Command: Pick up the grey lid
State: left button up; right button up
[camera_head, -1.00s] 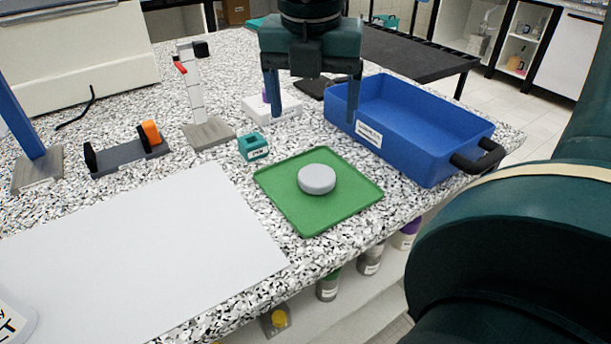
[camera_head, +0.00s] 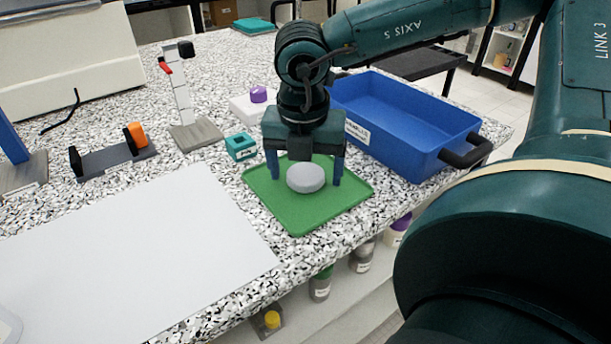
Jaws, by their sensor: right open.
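My right gripper (camera_head: 306,176) is open and points down over the tray. Its two blue fingers stand apart to the left and right of the lid, with a visible gap on each side. The fingers look slightly behind or level with the lid; the exact depth is hard to tell. The gripper body hides the back part of the tray. My left gripper is not in view.
A blue bin (camera_head: 405,125) with black handles stands right behind the tray. A small teal block (camera_head: 240,147) sits left of the tray, with a white box with a purple top (camera_head: 258,100) behind. A white sheet (camera_head: 120,260) covers the front left. Stands line the left.

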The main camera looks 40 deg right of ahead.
aim_at(305, 174)
jog(key=c, duration=1.1)
jog(key=shift+o, duration=0.2)
jog(key=shift+r, duration=0.1)
notch_tip(305, 174, up, 10)
jog(key=shift+p, duration=0.3)
